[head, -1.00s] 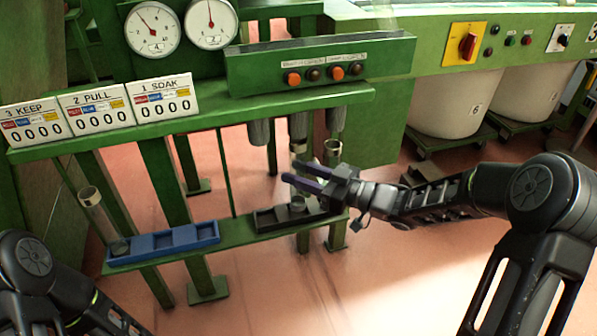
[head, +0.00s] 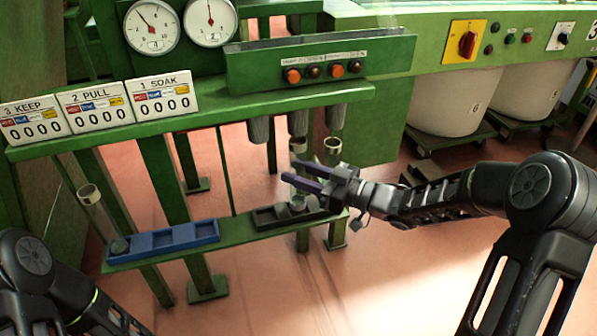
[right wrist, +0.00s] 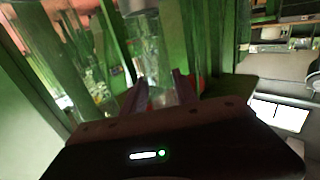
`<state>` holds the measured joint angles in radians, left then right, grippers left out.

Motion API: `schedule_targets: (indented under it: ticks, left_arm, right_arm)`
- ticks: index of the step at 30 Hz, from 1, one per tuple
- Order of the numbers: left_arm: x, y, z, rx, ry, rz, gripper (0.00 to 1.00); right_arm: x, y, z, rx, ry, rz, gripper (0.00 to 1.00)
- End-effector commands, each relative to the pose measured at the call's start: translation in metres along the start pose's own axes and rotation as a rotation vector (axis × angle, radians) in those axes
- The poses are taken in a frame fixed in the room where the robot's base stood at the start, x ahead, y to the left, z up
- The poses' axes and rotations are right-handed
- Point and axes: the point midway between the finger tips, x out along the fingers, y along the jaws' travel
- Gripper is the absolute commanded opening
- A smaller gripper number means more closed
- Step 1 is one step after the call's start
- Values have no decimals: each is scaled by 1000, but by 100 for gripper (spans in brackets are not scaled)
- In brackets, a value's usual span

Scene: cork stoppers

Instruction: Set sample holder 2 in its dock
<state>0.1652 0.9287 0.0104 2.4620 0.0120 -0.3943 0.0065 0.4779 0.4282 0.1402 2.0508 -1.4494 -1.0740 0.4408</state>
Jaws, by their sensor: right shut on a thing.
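My right gripper (head: 291,171) reaches in from the right over the black tray (head: 263,218), its fingers pointing left. It is shut on a clear sample holder with a pale ring top (head: 299,144); its number is not readable. The tube shows faintly between the fingers in the right wrist view (right wrist: 150,72). A grey round piece (head: 297,204) shows low at the tray; whether the held holder touches the tray is unclear. A second ring top (head: 332,146) stands just right, its lower part hidden by the gripper. My left gripper is out of view.
A blue tray (head: 163,240) lies left on the same green shelf, with another clear holder (head: 88,194) at its left end. Above are number cards (head: 97,106), a control box (head: 320,72) and hanging grey cylinders (head: 259,130) close behind the gripper.

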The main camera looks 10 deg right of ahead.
Motion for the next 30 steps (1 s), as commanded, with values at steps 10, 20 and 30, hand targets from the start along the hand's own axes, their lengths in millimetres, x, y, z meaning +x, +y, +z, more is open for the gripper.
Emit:
schedule_targets:
  ticks: [10,20,30]
  left_arm:
    - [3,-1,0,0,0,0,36]
    - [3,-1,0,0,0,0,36]
    - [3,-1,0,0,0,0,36]
  right_arm:
    - [0,0,6,0,0,0,0]
    - [0,0,7,0,1,0,0]
    - [0,0,7,0,1,0,0]
